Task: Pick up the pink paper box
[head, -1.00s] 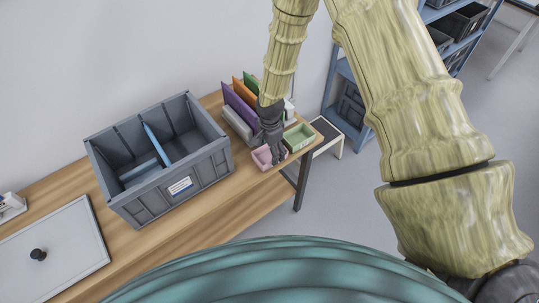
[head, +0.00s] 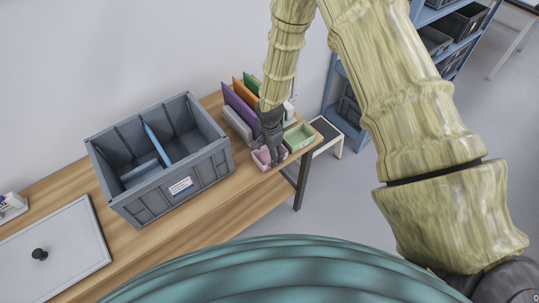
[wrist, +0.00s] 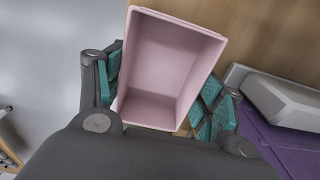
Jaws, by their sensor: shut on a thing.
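The pink paper box (head: 263,159) is a small open-topped box near the right end of the wooden table, and it looks empty. In the wrist view the pink box (wrist: 170,66) fills the middle, with its open top facing the camera. My gripper (head: 271,146) reaches down to it from above. In the wrist view my gripper (wrist: 160,92) has teal-padded fingers on both sides of the box, shut on its walls. I cannot tell whether the box is touching the table. Part of it is hidden behind my fingers in the head view.
A green box (head: 299,137) stands close to the right of the pink box. Purple, orange and green folders (head: 240,102) stand behind. A large grey crate (head: 203,167) with a blue divider is to the left. The table's front edge (head: 235,215) is close.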

